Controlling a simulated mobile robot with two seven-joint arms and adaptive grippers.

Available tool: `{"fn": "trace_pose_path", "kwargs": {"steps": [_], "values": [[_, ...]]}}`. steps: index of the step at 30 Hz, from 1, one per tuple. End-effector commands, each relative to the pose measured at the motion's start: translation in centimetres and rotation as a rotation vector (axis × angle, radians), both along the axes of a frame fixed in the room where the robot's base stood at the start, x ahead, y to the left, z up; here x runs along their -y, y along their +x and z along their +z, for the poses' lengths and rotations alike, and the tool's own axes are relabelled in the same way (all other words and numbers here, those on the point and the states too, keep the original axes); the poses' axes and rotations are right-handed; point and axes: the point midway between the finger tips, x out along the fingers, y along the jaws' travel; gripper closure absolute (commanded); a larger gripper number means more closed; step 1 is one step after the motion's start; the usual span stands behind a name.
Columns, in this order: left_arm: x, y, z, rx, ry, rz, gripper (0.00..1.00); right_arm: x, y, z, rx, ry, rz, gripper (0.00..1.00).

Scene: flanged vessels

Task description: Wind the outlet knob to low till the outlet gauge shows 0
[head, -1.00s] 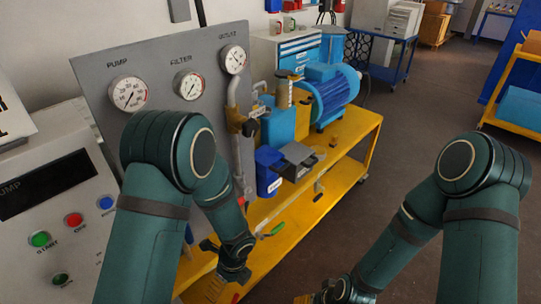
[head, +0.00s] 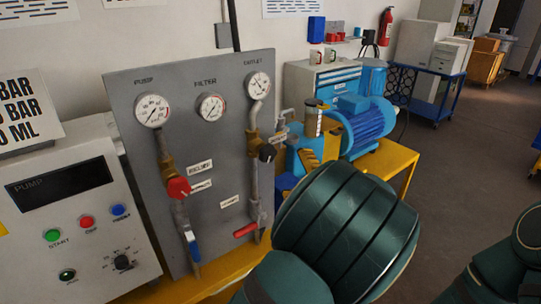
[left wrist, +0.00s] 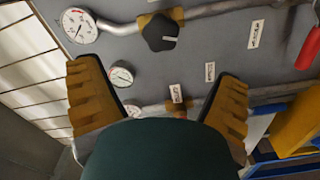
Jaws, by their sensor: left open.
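The outlet gauge (head: 258,85) is the round white dial at the panel's upper right; its needle is too small to read surely. Below it on the outlet pipe sits the black outlet knob (head: 267,153). In the left wrist view the black knob (left wrist: 163,32) lies ahead of the fingers, beside a gauge (left wrist: 78,25). My left gripper (left wrist: 154,70) is open and empty, its ribbed yellow fingers apart from the knob. My right gripper is out of view.
The pump gauge (head: 152,110) and filter gauge (head: 211,107) share the grey panel (head: 221,155). A red knob (head: 179,187), blue lever (head: 193,246) and red lever (head: 246,230) stick out from its pipes. A blue motor (head: 368,125) stands to the right, a control console (head: 85,240) left.

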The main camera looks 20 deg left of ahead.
Motion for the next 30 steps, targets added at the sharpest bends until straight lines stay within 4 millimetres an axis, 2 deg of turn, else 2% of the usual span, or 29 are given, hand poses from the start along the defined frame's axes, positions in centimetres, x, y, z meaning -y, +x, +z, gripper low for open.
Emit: {"fn": "trace_pose_path", "kwargs": {"steps": [9, 15, 21, 30], "values": [[-5.2, 3.8, -0.2, 0.000, -0.003, 0.004, 0.09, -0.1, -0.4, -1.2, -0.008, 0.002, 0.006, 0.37], [-7.7, 5.9, -0.2, 0.001, -0.004, 0.002, 0.09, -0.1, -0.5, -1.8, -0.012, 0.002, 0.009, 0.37], [-8.9, 6.9, -0.1, 0.000, -0.005, 0.001, 0.09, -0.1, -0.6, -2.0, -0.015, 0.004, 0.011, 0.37], [-9.2, 7.1, -0.1, -0.001, -0.004, 0.001, 0.09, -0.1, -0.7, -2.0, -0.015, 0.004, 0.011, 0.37]]}}
